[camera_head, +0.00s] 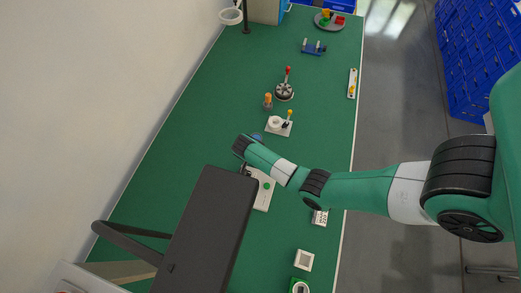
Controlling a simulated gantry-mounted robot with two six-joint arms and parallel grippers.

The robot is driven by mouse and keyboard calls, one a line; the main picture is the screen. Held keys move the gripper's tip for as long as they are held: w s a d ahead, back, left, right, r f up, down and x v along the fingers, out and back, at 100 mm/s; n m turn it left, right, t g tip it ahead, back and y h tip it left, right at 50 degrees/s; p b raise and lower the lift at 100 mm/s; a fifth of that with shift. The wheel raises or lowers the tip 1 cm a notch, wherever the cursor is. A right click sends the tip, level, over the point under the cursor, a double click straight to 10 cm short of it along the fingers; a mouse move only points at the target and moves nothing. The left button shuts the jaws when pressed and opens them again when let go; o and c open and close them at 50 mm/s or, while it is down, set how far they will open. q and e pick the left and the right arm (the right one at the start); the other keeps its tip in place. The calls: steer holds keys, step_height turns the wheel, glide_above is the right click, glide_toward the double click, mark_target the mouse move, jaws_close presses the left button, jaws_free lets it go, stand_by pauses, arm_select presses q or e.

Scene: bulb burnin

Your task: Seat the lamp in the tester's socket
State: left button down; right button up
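My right arm comes in from the right and reaches over the table. Its wrist is above the box's far end, and the gripper (246,170) points down there, mostly hidden. Whether its fingers are open or shut does not show. I cannot pick out the lamp. My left gripper is not in view.
A large dark panel (205,230) blocks the near left table. Beyond the wrist are a white plate with a ring and lever (278,126), a small orange-topped post (268,101) and a round red-handled base (284,91). A white square block (304,260) is near right.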

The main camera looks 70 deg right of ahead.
steer(key=shift+f, duration=0.5)
stand_by(0.3)
steer(key=o, duration=1.4)
steer(key=p+v, duration=0.4)
steer(key=v, duration=0.7)
steer(key=shift+r, duration=0.3)
steer(key=shift+w, duration=0.1)
